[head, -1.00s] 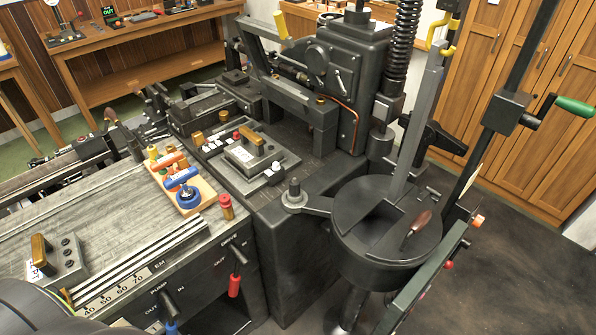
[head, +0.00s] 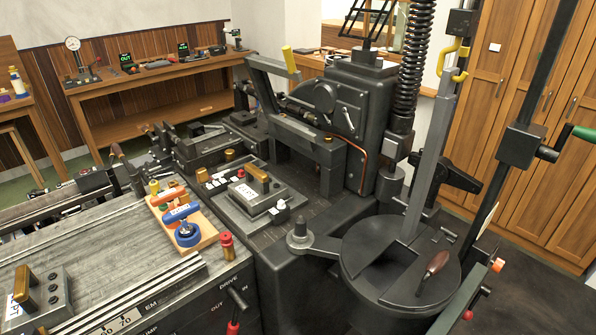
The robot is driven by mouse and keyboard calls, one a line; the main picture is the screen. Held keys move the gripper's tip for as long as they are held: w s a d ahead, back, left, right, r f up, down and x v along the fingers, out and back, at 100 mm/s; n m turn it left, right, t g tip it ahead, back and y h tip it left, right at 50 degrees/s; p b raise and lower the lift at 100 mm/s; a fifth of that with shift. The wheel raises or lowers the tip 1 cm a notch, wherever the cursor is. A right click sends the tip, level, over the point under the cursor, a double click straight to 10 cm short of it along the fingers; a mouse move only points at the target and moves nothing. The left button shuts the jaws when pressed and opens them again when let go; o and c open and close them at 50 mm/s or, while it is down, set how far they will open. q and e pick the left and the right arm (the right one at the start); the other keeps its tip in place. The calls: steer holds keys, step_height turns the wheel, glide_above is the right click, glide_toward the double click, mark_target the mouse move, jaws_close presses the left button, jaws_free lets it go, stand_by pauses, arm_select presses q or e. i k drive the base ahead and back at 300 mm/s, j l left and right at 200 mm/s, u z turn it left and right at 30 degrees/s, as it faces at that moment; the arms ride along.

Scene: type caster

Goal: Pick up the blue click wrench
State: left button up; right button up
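The blue click wrench (head: 183,213) has a blue handle and a round blue base. It stands in a small wooden holder (head: 207,236) on the grey machine bench at the left. An orange-handled wrench (head: 167,196) stands just behind it in the same holder. Neither gripper shows in the head view, so I cannot see how they stand relative to the wrench.
A red knob (head: 227,245) stands right of the holder. A grey block with a brass handle (head: 40,292) sits at the front left. The black caster machine (head: 320,190) and its round pot (head: 400,265) fill the middle and right.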

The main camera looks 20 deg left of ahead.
mark_target(181, 214)
steer(key=u, duration=1.5)
